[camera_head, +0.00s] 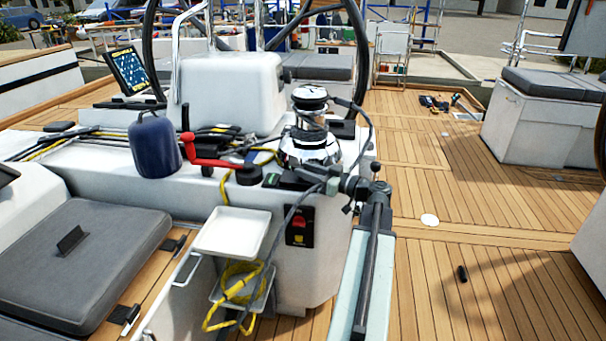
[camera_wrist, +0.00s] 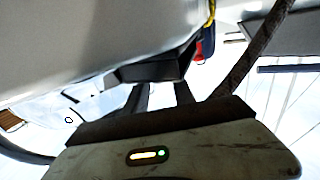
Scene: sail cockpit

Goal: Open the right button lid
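My gripper (camera_head: 330,183) is at the right end of the white console, just below the chrome winch. Its fingers point left toward a low dark piece (camera_head: 290,181) on the console top edge. This may be the right button lid, but it is too small to be sure. A black round cap (camera_head: 248,175) sits to its left. In the wrist view, my two dark fingers (camera_wrist: 160,92) reach up to a dark block (camera_wrist: 155,68) under a pale surface. Their tips are partly hidden, so I cannot tell their opening or whether they touch it.
The chrome winch (camera_head: 312,140) stands close behind my gripper, with a grey cable looping beside it. A red handle (camera_head: 205,162) and a navy covered drum (camera_head: 155,145) are farther left. A switch panel (camera_head: 299,226) is below. Open teak deck (camera_head: 460,220) lies to the right.

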